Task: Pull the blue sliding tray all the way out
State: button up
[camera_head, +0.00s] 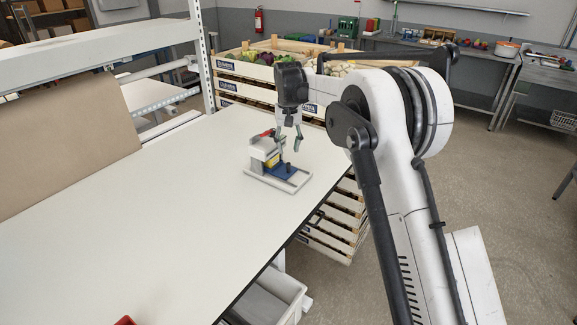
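The blue sliding tray (290,171) sits on the right part of a small white fixture (257,179) on the white table. A small dark upright peg or knob (287,168) stands on the tray. The fixture also has a raised block with red and yellow parts (272,160) at the left of the tray. My gripper (288,148) points down just above the tray and the block. Its two fingers are spread apart, with a gap between them. I cannot tell from this view whether a finger touches the knob.
The white table (150,240) is clear in front and to the left of the fixture. A brown board (60,150) stands at the table's left. Stacked vegetable crates (240,75) stand behind the table. A red object (125,321) shows at the bottom edge.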

aim_at(288, 163)
notch_tip(288, 163, down, 9)
jog(key=shift+r+p, duration=0.2)
jog(key=shift+p, duration=0.35)
grip_shut()
